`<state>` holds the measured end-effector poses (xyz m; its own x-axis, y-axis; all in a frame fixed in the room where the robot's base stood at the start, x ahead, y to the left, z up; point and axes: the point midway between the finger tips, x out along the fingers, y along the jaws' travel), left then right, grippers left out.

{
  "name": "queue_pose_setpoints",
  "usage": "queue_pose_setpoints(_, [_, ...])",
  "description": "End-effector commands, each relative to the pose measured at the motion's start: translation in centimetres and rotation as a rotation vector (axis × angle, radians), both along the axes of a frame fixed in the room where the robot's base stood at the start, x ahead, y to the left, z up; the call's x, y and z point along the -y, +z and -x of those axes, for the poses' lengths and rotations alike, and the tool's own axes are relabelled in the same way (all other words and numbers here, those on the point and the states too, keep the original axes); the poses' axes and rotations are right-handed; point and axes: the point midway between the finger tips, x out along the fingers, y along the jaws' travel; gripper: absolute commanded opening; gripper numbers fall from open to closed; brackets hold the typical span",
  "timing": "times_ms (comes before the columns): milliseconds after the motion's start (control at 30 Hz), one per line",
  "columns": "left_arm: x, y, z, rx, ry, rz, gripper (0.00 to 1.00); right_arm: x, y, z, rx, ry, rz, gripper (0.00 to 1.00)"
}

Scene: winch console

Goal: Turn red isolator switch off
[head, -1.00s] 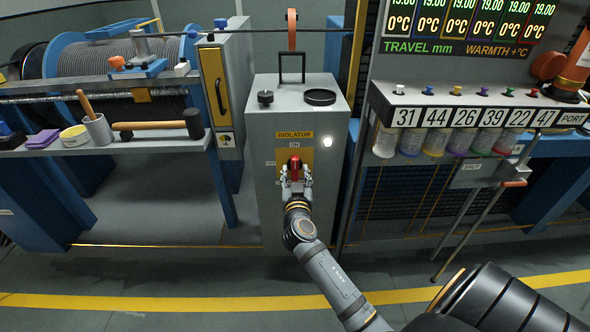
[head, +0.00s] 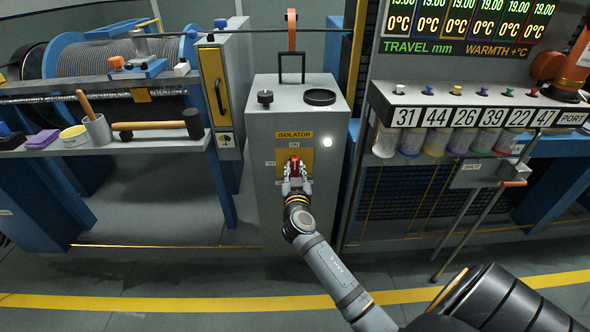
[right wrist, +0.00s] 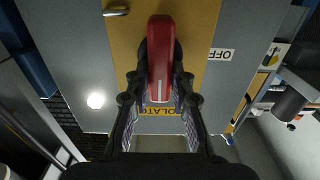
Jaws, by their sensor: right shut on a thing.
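The red isolator switch (head: 295,161) is a handle on a yellow plate (head: 308,160) on the front of a grey cabinet. In the right wrist view the red handle (right wrist: 160,60) stands upright in the picture, its white mark at the end toward the "ISOLATOR" lettering. The OFF label (right wrist: 221,54) lies to one side of it. In the head view the ON label is above the handle. My right gripper (head: 295,172) is shut on the handle, one finger on each side, hiding part of it. My left gripper is not in view.
A round white light (head: 327,142) glows beside the plate. A black dish (head: 319,97) and a small black knob (head: 265,97) are on the cabinet top. A shelf with a mallet (head: 160,125) is to the left; a numbered panel (head: 465,116) is to the right.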

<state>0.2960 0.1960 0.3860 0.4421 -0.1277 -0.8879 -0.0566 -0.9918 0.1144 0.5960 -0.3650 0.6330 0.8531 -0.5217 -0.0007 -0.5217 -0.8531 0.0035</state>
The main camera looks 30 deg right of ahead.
Motion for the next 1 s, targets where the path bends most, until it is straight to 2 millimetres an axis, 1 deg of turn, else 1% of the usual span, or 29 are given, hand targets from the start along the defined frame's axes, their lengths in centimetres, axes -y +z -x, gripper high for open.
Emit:
queue_pose_setpoints(167, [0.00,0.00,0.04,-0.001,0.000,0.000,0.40,-0.06,-0.02,-0.03,-0.018,0.000,0.030,0.00])
queue_pose_setpoints(367, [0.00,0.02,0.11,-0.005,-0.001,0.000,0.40,-0.17,-0.01,-0.12,-0.077,-0.001,0.125,0.00])
queue_pose_setpoints(1000, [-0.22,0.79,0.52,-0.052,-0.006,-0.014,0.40,-0.81,-0.24,-0.50,-0.387,0.000,0.632,0.00])
